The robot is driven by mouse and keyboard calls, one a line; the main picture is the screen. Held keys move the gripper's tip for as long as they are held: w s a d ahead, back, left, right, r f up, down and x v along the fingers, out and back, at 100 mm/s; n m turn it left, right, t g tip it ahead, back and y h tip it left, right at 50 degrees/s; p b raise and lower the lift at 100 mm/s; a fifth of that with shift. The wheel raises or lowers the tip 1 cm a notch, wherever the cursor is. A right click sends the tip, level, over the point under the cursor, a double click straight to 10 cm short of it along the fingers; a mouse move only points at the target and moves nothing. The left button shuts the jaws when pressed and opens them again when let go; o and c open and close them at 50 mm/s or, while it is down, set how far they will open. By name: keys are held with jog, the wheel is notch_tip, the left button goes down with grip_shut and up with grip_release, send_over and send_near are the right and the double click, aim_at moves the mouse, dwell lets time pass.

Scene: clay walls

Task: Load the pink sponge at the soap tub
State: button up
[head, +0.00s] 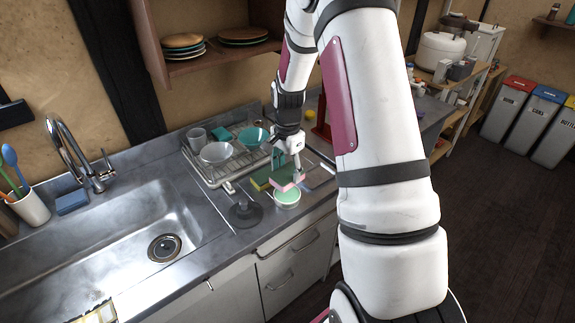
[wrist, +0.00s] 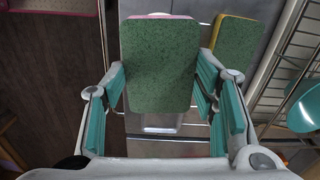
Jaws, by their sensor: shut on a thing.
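The pink sponge (head: 287,182) is in my gripper (head: 288,169), held over the counter. In the wrist view the sponge (wrist: 160,62) shows its green scouring face, with a thin pink edge at the top, between the teal fingers. The soap tub (head: 287,199) is a small round white tub with pale green contents, on the counter. In the head view the sponge appears just above and behind the tub's rim; I cannot tell whether they touch. The tub is mostly hidden by the sponge in the wrist view.
A yellow-and-green sponge (head: 261,178) lies just left of my gripper. A dish rack (head: 205,177) with bowls stands behind it. A dark round-based object (head: 244,212) stands left of the tub. The sink (head: 110,240) is farther left. The counter's front edge is close to the tub.

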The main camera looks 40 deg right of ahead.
aim_at(287, 181)
jog(key=shift+f+b, duration=0.7)
jog(key=shift+f, duration=1.7)
jog(key=shift+f+b, duration=0.3)
jog(key=shift+f, duration=0.25)
dwell(0.4)
jog(key=shift+r+p, duration=1.2)
jog(key=shift+r, duration=2.35)
jog(key=shift+a, duration=0.15)
